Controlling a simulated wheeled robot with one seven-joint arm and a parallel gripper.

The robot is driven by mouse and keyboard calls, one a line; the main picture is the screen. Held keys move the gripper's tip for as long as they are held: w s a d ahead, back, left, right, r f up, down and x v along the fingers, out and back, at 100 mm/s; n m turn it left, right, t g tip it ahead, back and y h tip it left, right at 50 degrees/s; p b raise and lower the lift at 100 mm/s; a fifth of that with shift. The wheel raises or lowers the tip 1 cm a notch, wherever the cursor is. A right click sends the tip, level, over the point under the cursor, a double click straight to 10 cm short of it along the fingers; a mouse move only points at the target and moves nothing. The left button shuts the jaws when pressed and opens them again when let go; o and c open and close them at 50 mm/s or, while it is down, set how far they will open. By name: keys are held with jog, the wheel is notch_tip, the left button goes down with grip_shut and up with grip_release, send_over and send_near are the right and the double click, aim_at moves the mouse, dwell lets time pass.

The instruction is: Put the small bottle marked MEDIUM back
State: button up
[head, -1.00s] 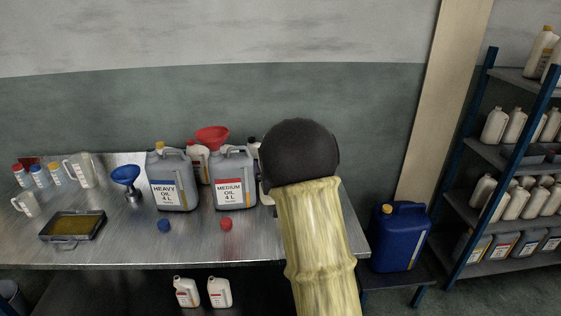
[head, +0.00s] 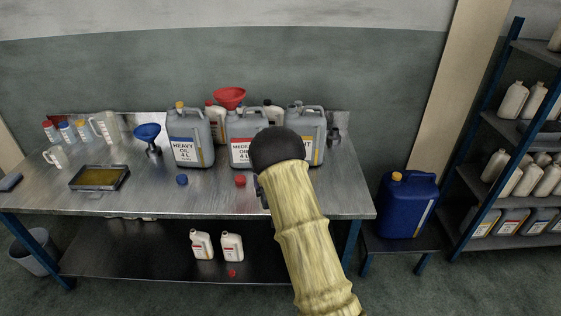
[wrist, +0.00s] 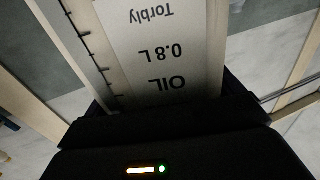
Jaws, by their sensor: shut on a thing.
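My gripper (wrist: 170,105) is shut on a small pale bottle (wrist: 160,50). In the wrist view its label appears upside down and reads "OIL", "0.8 L" and "Torbly"; no grade word is visible. In the head view my arm hides the gripper and this bottle. Two more stand on the bench's lower shelf, a left one (head: 201,245) and a right one (head: 232,247). Their grade words are too small to read.
The metal bench (head: 120,185) carries a HEAVY can (head: 190,140), a MEDIUM can (head: 243,135), a partly hidden third can (head: 315,130), funnels and an oil tray (head: 99,177). A blue canister (head: 405,205) stands right. A rack (head: 500,180) at far right holds bottles and cans.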

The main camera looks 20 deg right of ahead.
jog(key=shift+y, duration=0.3)
jog(key=s+a+f, duration=0.1)
jog(key=f, duration=0.2)
jog(key=s+a+f, duration=0.1)
jog(key=f, duration=0.2)
jog(key=s+a+f, duration=0.1)
jog(key=f, duration=0.2)
jog(key=shift+s+a+f, duration=0.1)
jog(key=shift+a+f, duration=0.1)
jog(key=shift+f, duration=0.2)
jog(key=s+a+f+n, duration=0.1)
jog(key=s+a+f, duration=0.1)
jog(key=s+f, duration=0.3)
notch_tip(320, 180, down, 2)
jog(key=shift+a+f+y, duration=0.25)
jog(key=shift+a+y, duration=0.05)
jog(key=shift+w, duration=0.1)
